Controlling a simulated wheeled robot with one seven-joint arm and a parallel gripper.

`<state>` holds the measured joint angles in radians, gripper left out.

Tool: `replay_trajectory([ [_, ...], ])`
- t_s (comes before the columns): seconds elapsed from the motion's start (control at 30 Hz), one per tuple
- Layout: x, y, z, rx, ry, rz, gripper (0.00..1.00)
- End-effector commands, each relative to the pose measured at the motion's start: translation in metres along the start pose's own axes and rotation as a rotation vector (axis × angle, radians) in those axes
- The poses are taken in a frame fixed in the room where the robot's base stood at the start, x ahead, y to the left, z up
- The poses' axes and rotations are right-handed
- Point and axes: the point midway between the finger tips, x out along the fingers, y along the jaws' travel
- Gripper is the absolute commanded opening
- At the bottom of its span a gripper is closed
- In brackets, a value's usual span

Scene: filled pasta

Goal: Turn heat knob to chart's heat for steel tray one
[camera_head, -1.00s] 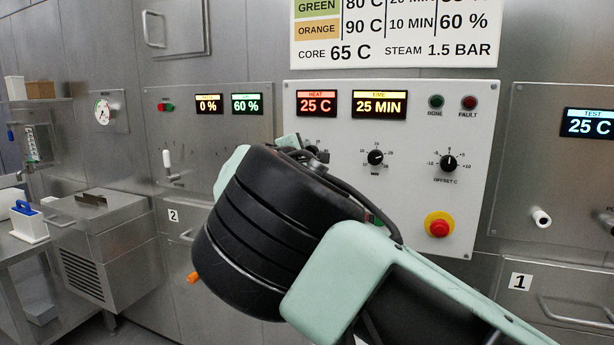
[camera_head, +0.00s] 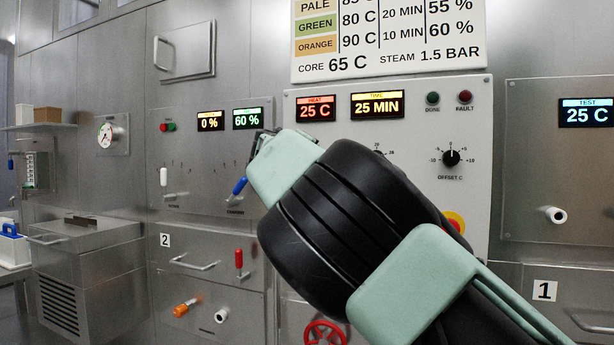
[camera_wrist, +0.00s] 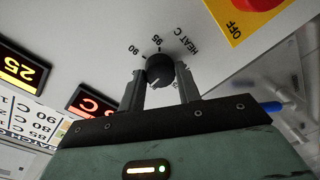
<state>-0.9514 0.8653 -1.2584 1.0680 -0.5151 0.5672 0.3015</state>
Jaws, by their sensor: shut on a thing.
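The black heat knob (camera_wrist: 160,70) is in the wrist view on the white panel, beside the print "HEAT C" and the marks 90 and 95. My gripper (camera_wrist: 161,85) is shut on it, one finger on each side. In the head view the knob is hidden behind my gripper (camera_head: 262,142) and arm. The heat display (camera_head: 316,107) reads 25 C. The chart (camera_head: 390,40) above shows green 80 C and orange 90 C; the pale row is cut off at the top. No steel tray can be made out.
The time display (camera_head: 377,104) reads 25 MIN. The offset knob (camera_head: 451,157) and a red button on yellow (camera_head: 453,222) are close to my arm. A blue-handled lever (camera_head: 240,186) is just left of my gripper. A red valve wheel (camera_head: 325,333) is below.

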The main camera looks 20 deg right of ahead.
Motion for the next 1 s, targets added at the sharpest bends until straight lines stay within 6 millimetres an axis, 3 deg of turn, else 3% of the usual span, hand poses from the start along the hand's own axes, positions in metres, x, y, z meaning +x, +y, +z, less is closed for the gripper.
replay_trajectory([
  [0.03, 0.0009, -0.0066, 0.0055, 0.044, -0.002, 0.000, 0.10],
  [0.5, 0.0007, -0.0039, 0.0037, 0.391, 0.015, 0.004, 0.10],
  [1.0, 0.0008, -0.0018, 0.0025, 0.500, 0.019, 0.005, 0.10],
])
